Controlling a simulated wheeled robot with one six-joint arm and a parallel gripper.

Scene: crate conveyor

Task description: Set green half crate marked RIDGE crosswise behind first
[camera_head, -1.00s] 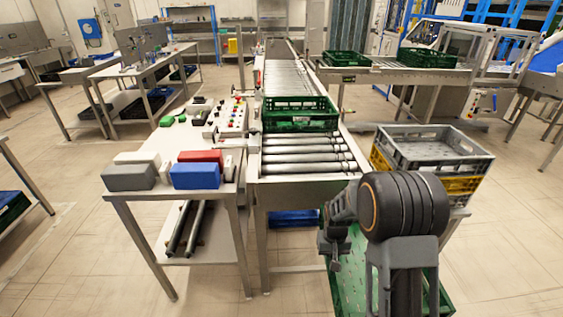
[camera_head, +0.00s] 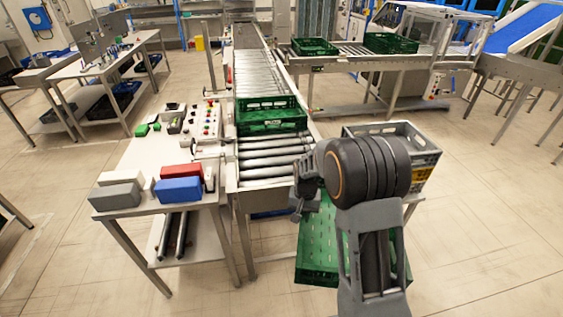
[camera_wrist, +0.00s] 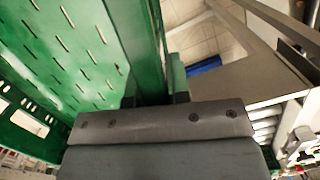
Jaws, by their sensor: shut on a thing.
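My gripper (camera_head: 303,206) is shut on the wall of a green crate (camera_head: 315,245), which hangs low in front of the conveyor's near end, partly behind my arm. In the wrist view the crate's slotted green face (camera_wrist: 70,45) fills the left, and my gripper's fingers (camera_wrist: 155,98) pinch its edge. No RIDGE mark is readable on it. Another green crate (camera_head: 271,127) stands on the roller conveyor (camera_head: 272,158), with bare rollers on its near side. The rollers beyond it also look clear.
A work table (camera_head: 140,185) with red, blue and grey blocks adjoins the conveyor's left. Two green crates sit on a rear conveyor (camera_head: 340,62). Open floor lies to the right.

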